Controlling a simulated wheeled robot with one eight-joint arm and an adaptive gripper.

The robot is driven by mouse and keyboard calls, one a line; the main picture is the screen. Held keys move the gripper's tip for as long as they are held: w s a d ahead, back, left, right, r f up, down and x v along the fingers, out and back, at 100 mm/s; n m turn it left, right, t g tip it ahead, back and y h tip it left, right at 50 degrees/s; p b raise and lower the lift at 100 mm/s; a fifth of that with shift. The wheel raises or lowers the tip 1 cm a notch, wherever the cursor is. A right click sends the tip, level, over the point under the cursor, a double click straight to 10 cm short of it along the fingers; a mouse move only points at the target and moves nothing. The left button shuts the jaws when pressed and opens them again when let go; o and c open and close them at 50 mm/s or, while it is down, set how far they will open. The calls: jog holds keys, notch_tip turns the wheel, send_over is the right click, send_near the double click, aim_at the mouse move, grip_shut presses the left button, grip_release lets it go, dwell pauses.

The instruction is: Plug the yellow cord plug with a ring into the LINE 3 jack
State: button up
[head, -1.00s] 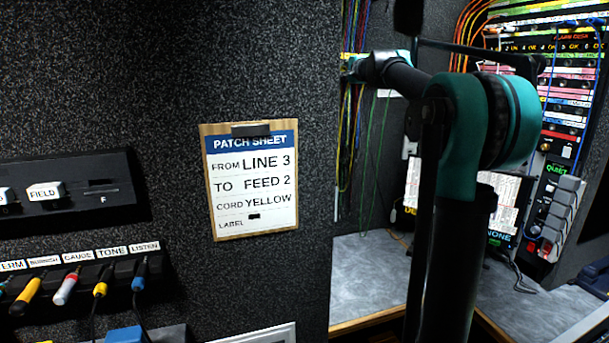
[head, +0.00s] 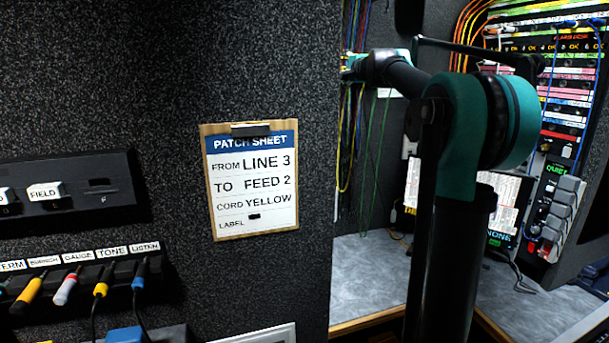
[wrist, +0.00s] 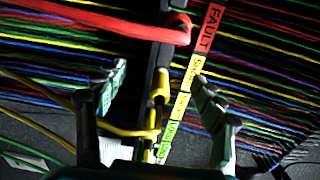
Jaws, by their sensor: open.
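My gripper (wrist: 160,80) is open in the wrist view, its two fingers apart on either side of a yellow plug (wrist: 160,86). The plug sits along a black strip with a label strip beside it. I cannot make out a ring on it. A second yellow piece (wrist: 147,153) and a yellow cord (wrist: 126,131) show lower, close to the gripper's base. The LINE 3 jack is not recognisable in either view. In the head view the patch sheet (head: 252,180) reads from LINE 3 to FEED 2, cord yellow.
A thick red cord (wrist: 110,20) bends in above the yellow plug, beside a red FAULT label (wrist: 208,32). Many thin coloured cords run on both sides. In the head view, a tool rack (head: 75,272) is at left, a grey counter (head: 368,270) and a cabled rack (head: 565,110) at right.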

jog(key=v, duration=1.2)
